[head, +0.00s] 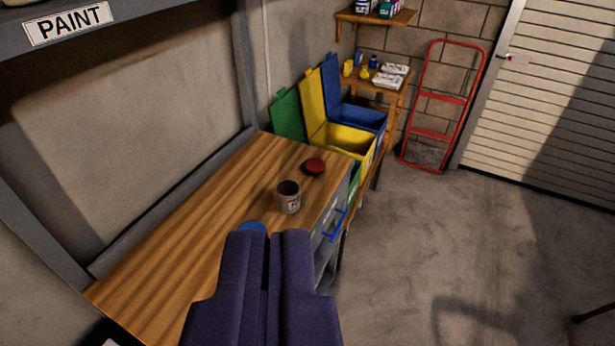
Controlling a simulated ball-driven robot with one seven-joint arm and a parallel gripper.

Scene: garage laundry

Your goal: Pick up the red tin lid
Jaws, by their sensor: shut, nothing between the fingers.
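The red tin lid (314,166) lies on the wooden workbench top (190,225), near its far right corner. A grey open tin (289,198) with a label stands upright on the bench, a little nearer and to the left of the lid. My gripper (270,234) is in the lower middle of the picture, its dark purple fingers together and empty. In the picture it is below the tin and the lid, apart from the lid. A blue round thing (252,227) shows just behind the left finger, mostly hidden.
Green, yellow (347,141) and blue bins with raised lids stand beyond the bench. A small table (388,82) holds several bottles. Concrete floor (440,240) on the right is mostly clear.

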